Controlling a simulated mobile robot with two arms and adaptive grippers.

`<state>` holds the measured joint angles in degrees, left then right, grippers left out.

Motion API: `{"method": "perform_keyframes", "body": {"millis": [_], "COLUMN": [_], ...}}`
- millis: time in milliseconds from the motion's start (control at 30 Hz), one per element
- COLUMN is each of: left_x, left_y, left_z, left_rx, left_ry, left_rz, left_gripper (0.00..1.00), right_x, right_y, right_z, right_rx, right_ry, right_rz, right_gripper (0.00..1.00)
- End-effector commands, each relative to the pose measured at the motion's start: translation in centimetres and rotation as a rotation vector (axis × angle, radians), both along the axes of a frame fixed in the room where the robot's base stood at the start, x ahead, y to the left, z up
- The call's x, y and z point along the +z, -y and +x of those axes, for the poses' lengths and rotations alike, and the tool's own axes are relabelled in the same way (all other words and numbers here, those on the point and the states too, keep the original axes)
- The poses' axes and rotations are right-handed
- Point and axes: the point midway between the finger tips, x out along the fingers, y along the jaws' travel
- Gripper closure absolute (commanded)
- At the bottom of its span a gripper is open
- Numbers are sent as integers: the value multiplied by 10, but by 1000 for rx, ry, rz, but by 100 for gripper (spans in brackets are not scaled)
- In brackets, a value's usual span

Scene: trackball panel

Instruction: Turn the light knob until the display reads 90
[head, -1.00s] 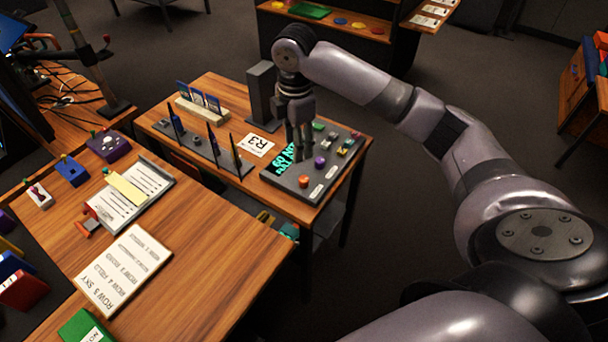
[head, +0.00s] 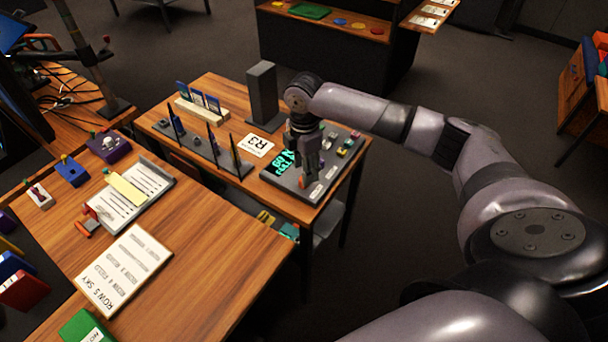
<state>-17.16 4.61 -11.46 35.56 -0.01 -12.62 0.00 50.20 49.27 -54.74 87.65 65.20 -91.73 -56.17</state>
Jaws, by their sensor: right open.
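The control panel (head: 283,184) is a dark slab on the far wooden table. Its display (head: 284,162) shows turned green characters, partly covered by my right gripper and too small to read surely. My right gripper (head: 305,178) points down over the panel, open, with its fingertips just above or at an orange knob (head: 301,183). I cannot tell whether they touch it. The purple knob is hidden behind the gripper. I cannot tell which knob is the light knob. Small coloured controls (head: 345,145) sit at the panel's right end. My left gripper is not in view.
A dark upright block (head: 262,92) stands behind the panel. An R3 card (head: 259,146) and a rack with upright pens (head: 213,150) lie to the left. A nearer table (head: 205,255) holds papers and small coloured boxes.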

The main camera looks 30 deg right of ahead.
Motion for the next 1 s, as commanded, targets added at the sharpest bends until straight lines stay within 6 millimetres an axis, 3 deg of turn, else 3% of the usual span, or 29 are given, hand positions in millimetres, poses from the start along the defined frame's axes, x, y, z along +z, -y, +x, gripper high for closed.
{"method": "perform_keyframes", "body": {"millis": [233, 600, 1000], "left_x": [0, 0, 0], "left_y": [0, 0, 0], "left_z": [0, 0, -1], "left_rx": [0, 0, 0], "left_ry": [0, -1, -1], "left_rz": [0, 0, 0], "left_gripper": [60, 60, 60], "right_x": [-30, -35, -34], "right_y": [0, 0, 0], "right_z": [0, 0, 0], "right_rx": [-1, 0, 0], "right_ry": [-1, 0, 0], "right_rz": [0, -1, -1], "right_gripper": [57, 58, 84]}}
